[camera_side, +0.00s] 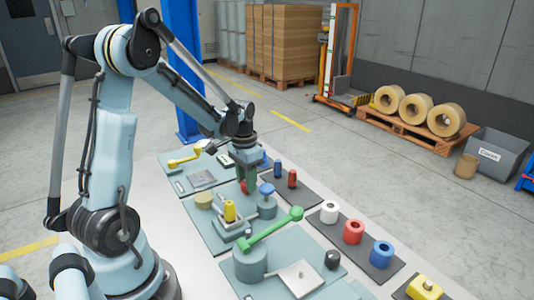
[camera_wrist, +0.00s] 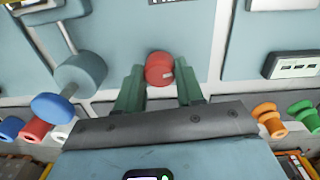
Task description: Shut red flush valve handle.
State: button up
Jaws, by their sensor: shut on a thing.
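The red valve handle (camera_wrist: 160,68) is a round red knob between my gripper's green fingers in the wrist view. A pale mark shows on its face. My gripper (camera_wrist: 159,86) is shut on it, one finger on each side. In the side view my gripper (camera_side: 247,173) points down over the panels, and only a small part of the red handle (camera_side: 243,187) shows at its fingertips. The valve body under the handle is mostly hidden, and I cannot tell how far the handle is turned.
A blue knob (camera_side: 266,189) stands close beside my gripper. Nearer the camera are a yellow part (camera_side: 229,211) and a long green lever (camera_side: 271,229). A yellow lever (camera_side: 184,158) lies on the far panel. White (camera_side: 329,212), red (camera_side: 353,231) and blue (camera_side: 381,254) spools line the right edge.

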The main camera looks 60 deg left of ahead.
jog(key=n, duration=0.4)
jog(key=shift+n, duration=0.3)
jog(key=n, duration=0.3)
jog(key=shift+n, duration=0.4)
jog(key=n, duration=0.3)
jog(key=shift+n, duration=2)
jog(key=o, duration=1)
jog(key=shift+o, duration=0.2)
